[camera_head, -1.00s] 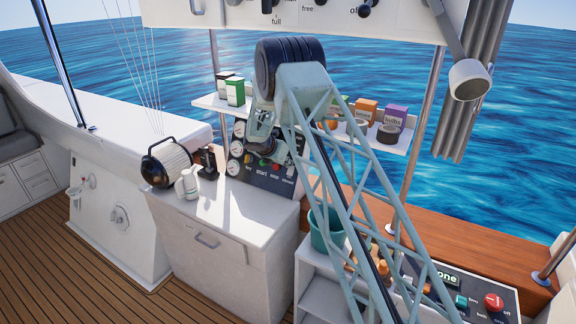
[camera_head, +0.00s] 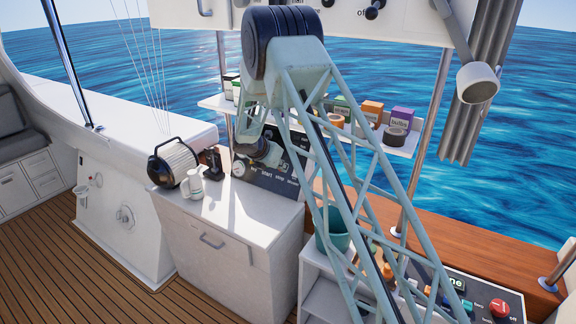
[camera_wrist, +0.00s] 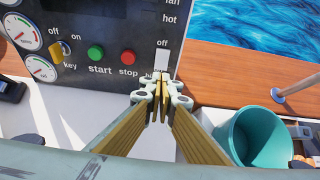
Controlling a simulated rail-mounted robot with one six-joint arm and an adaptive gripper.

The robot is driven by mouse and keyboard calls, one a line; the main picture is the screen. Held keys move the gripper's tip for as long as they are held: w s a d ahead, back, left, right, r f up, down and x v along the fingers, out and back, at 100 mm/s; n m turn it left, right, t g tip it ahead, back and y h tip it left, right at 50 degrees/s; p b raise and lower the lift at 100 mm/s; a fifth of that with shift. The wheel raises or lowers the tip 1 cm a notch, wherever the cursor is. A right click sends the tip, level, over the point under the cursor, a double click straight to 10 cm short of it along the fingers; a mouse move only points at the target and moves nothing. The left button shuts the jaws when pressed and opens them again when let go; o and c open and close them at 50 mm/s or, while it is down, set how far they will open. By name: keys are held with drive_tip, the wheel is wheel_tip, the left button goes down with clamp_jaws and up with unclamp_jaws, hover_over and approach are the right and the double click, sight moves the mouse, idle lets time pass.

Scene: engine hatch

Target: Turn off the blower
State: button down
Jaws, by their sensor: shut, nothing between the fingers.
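The dark control panel (camera_head: 268,172) stands at the back of the white counter. In the wrist view the panel (camera_wrist: 100,22) carries a white rocker switch (camera_wrist: 162,62) at its lower right, with "off" above it. The label under the switch is mostly hidden by my fingers; a blower label cannot be read clearly. My gripper (camera_wrist: 160,98) is shut and empty, its fingertips just below the white switch in the picture. Whether they touch the panel cannot be told. In the head view my arm hides part of the panel.
Left of the switch are a red stop button (camera_wrist: 128,57), a green start button (camera_wrist: 96,53), a yellow key (camera_wrist: 56,53) and gauges. A teal bucket (camera_wrist: 262,136) stands at the right. A lantern-like round device (camera_head: 173,162) and a white jug (camera_head: 193,184) stand on the counter.

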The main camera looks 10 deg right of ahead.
drive_tip(key=s+a, duration=0.4)
drive_tip(key=s, duration=0.1)
drive_tip(key=shift+a, duration=0.3)
